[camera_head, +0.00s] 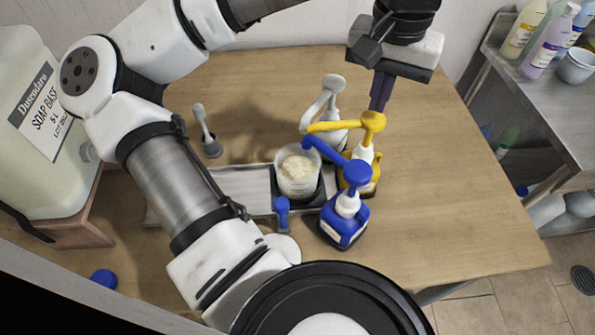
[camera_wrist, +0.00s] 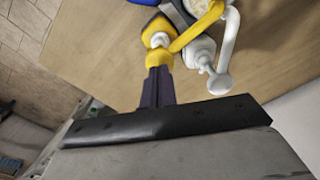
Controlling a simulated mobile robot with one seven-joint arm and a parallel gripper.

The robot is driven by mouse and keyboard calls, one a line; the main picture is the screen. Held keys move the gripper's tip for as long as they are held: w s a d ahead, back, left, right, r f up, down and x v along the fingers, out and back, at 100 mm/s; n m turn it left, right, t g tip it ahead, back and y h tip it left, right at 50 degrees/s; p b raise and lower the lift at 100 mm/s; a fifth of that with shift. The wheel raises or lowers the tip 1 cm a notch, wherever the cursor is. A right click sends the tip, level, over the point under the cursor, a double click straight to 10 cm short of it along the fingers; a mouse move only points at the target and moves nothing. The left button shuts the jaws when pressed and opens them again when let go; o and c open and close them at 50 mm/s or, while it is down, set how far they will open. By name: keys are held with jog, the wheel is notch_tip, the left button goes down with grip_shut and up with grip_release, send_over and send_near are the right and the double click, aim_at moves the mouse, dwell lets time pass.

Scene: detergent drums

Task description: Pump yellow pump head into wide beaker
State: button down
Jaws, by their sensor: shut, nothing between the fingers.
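The yellow pump head (camera_head: 371,122) sits on a yellow-labelled bottle (camera_head: 375,172), its spout reaching left over the wide beaker's (camera_head: 298,171) right side. The clear beaker holds pale, foamy stuff and stands on a dark square on the tray. My gripper (camera_head: 379,108) is shut and empty, pointing down with its dark fingertips at the top of the yellow pump head. In the wrist view the fingertips (camera_wrist: 157,72) meet or nearly meet the yellow pump head (camera_wrist: 158,59); I cannot tell whether they touch.
A blue pump bottle (camera_head: 344,220) stands in front of the yellow one, and a white pump bottle (camera_head: 330,115) behind it. A grey tray (camera_head: 240,181) lies under the beaker. A large soap container (camera_head: 35,120) is at left. The table's right side is clear.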

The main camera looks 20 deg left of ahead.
jog(key=shift+f, duration=0.15)
jog(key=shift+f+b, duration=2.55)
jog(key=shift+f, duration=0.25)
jog(key=shift+r, duration=0.1)
jog(key=shift+r+p, duration=2)
jog(key=shift+r, duration=0.9)
jog(key=shift+f, duration=0.1)
